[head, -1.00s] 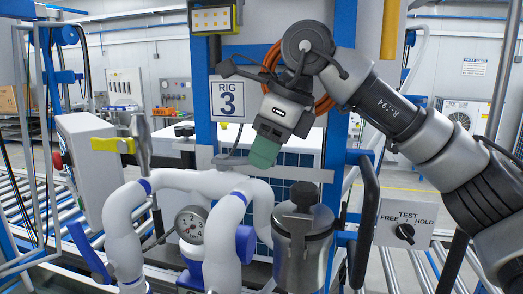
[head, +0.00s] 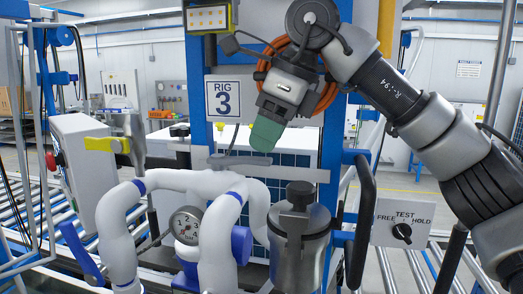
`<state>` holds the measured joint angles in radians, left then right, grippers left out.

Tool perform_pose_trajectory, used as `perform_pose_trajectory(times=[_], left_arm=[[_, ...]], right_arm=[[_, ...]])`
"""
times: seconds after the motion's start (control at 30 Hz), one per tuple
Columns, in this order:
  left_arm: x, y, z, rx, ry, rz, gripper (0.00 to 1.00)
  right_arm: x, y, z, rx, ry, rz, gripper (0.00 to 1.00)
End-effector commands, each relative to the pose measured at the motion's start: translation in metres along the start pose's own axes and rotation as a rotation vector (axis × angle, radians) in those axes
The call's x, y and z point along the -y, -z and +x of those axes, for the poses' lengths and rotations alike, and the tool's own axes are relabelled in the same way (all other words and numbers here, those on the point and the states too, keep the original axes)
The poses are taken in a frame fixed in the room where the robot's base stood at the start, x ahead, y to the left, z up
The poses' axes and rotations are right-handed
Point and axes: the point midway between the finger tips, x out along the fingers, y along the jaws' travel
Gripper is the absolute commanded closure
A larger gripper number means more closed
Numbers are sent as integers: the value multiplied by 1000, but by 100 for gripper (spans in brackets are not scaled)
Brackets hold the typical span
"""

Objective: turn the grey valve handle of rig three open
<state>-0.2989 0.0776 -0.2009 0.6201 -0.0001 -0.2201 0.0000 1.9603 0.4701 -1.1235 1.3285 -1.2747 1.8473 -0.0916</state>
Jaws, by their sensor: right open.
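Rig three is marked by a white sign (head: 223,98) on a blue post. A flat grey handle (head: 240,160) lies roughly level above the white pipe, just in front of the post; I take it as the grey valve handle. My right gripper (head: 266,135) hangs from upper right with its green fingertips pointing down, above the right end of this handle, with a small gap in the picture. It is open and empty; the fingers overlap from this angle, so the gap between them is hidden. My left gripper is not in view.
White pipes (head: 170,180) with a pressure gauge (head: 187,225) stand in front. A grey canister (head: 299,240) and a black bar handle (head: 363,220) are to the right, beside a test selector plate (head: 402,222). An orange hose (head: 325,100) hangs behind my gripper.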

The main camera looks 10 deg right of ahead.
Motion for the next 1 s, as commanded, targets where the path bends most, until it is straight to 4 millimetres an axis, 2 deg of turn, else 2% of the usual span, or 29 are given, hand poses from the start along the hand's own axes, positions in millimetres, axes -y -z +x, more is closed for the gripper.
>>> perform_pose_trajectory(times=[0.07,0.13,0.3,0.5,0.7,1.0], left_arm=[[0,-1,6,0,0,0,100],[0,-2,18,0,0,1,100],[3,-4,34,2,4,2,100],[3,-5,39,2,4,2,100],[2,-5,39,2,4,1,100],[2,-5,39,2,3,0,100]], right_arm=[[0,-1,-19,6,3,-1,50],[1,19,-22,5,3,3,50],[1,57,-38,4,2,2,50],[0,92,-57,2,4,2,50],[0,108,-65,1,1,-1,50],[0,111,-66,0,0,-2,50]])
